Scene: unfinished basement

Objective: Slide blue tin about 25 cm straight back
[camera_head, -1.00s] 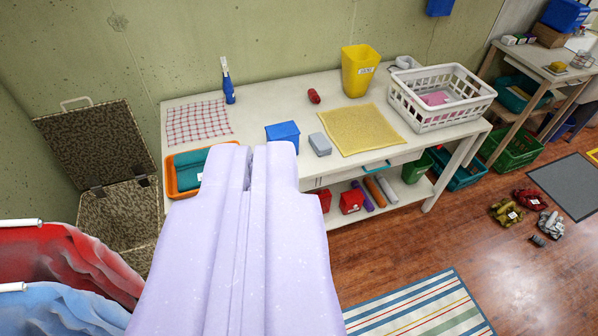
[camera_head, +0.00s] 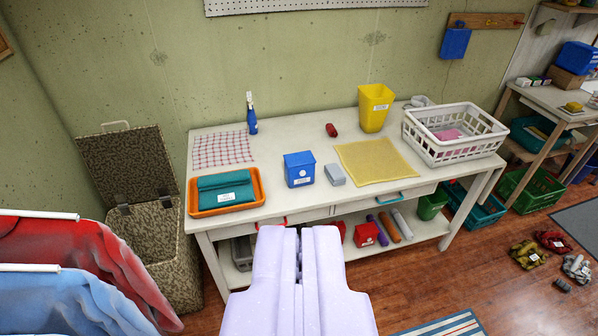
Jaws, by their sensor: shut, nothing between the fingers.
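The blue tin (camera_head: 299,170) is a small box with a white label on its front. It stands upright near the front edge of the white table (camera_head: 275,142), between the orange tray and a grey block. My gripper (camera_head: 299,232) is pale lilac, shut and empty. It shows at the bottom middle, in front of the table and lower in the picture than the tin, apart from it. The whole tin is visible.
An orange tray with teal cloths (camera_head: 258,186) is left of the tin; a grey block (camera_head: 335,175) is close on its right. The tabletop behind the tin is clear.

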